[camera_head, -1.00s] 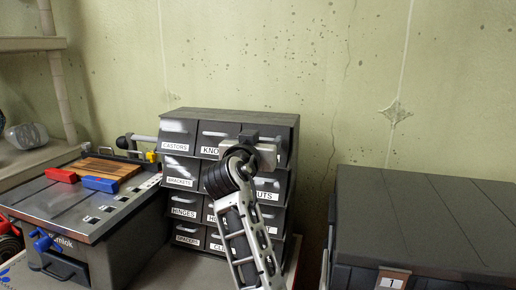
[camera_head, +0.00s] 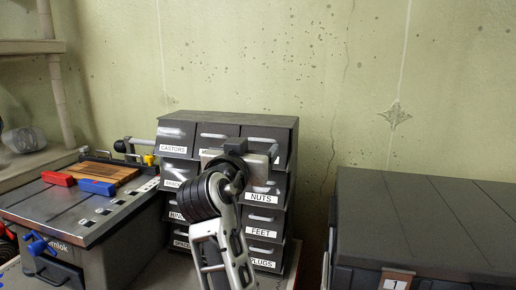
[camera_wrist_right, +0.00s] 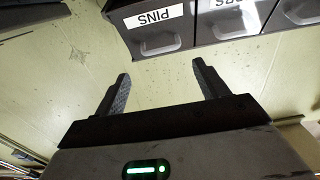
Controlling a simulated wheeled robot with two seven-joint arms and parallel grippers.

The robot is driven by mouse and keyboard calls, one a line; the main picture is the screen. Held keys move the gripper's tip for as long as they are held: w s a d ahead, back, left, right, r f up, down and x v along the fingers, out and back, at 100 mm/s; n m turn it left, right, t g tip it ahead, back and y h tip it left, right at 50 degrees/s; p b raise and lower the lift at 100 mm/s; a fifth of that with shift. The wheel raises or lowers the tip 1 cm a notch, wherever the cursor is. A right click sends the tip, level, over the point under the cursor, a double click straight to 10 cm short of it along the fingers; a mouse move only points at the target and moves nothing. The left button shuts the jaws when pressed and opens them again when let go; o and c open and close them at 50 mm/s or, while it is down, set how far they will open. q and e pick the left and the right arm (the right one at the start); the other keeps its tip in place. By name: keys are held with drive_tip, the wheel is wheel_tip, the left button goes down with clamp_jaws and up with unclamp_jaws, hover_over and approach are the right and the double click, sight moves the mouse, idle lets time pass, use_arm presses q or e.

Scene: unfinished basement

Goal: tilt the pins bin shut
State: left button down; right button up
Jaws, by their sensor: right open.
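The pins bin (camera_head: 266,133) is the top right bin of a grey cabinet (camera_head: 240,117) of labelled bins. Its label is hidden behind my right gripper in the head view. In the right wrist view the PINS label and handle of the pins bin (camera_wrist_right: 160,42) show at the top, beyond the fingertips. I cannot tell how far it tilts out. My right gripper (camera_wrist_right: 160,80) is open and empty, its two dark fingers apart. In the head view my right gripper (camera_head: 245,152) is in front of the upper bins, its fingertips hidden. My left gripper is not in view.
A grey workbench (camera_head: 60,208) with red and blue blocks and a wooden board stands left of the cabinet. A large dark chest (camera_head: 430,220) stands to the right. The green wall (camera_head: 300,60) is close behind. Neighbouring bins sit beside and below the pins bin.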

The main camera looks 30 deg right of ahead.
use_arm(q)
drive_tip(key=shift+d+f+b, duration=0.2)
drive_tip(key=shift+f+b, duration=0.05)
drive_tip(key=shift+b, duration=0.65)
use_arm(e)
drive_tip(key=v, duration=0.8)
drive_tip(key=shift+s+a, duration=0.25)
drive_tip(key=shift+s, duration=0.15)
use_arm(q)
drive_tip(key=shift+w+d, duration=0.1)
